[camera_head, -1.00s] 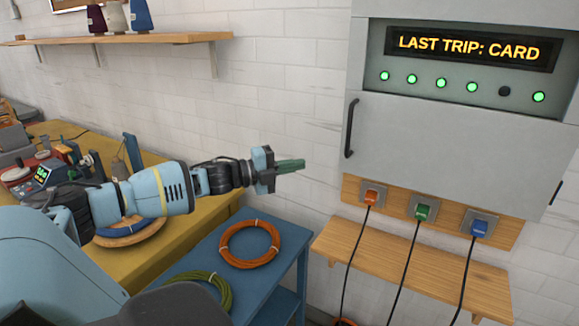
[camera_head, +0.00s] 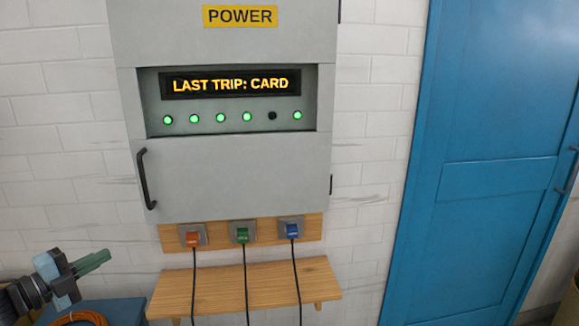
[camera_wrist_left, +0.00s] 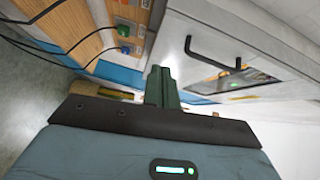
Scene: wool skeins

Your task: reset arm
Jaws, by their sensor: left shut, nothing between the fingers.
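My left gripper (camera_head: 92,262) is at the lower left of the head view, with its green fingers shut and pointing right. Nothing shows between the fingers. The shut green fingers also show in the left wrist view (camera_wrist_left: 161,86), in front of the cabinet and its plugs. The gripper is apart from the wall and the cabinet in the head view. My right gripper is not in view.
A grey power cabinet (camera_head: 235,182) reads "LAST TRIP: CARD". Below it are orange (camera_head: 192,238), green (camera_head: 241,235) and blue (camera_head: 292,231) plugs with hanging cables, above a wooden shelf (camera_head: 222,284). A blue door (camera_head: 470,160) stands right. An orange coil (camera_head: 80,318) lies lower left.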

